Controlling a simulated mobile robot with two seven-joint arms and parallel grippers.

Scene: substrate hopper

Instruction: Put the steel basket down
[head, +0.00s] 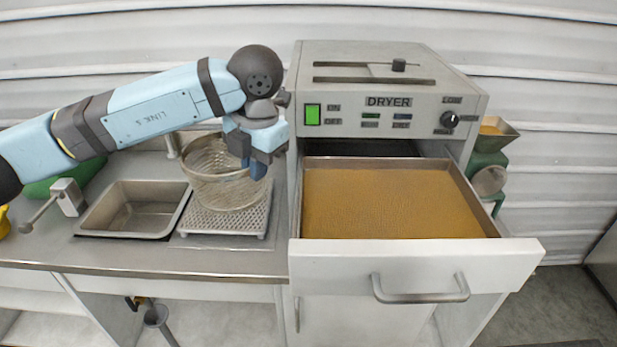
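The steel basket (215,185), a round wire-mesh bowl, is upright over the perforated draining rack (250,220) on the counter, left of the dryer. I cannot tell whether its bottom touches the rack. My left gripper (257,168) reaches in from above and appears shut on the basket's right rim, with its blue fingers at the mesh wall. The fingers hide part of that rim. The mesh looks empty. My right gripper is not in view.
A sink basin (135,208) lies left of the rack, with a tap (172,146) behind. The dryer (375,95) stands at right, its drawer (415,257) pulled out, showing a tray of brown material (390,205). A crank handle (68,198) is at far left.

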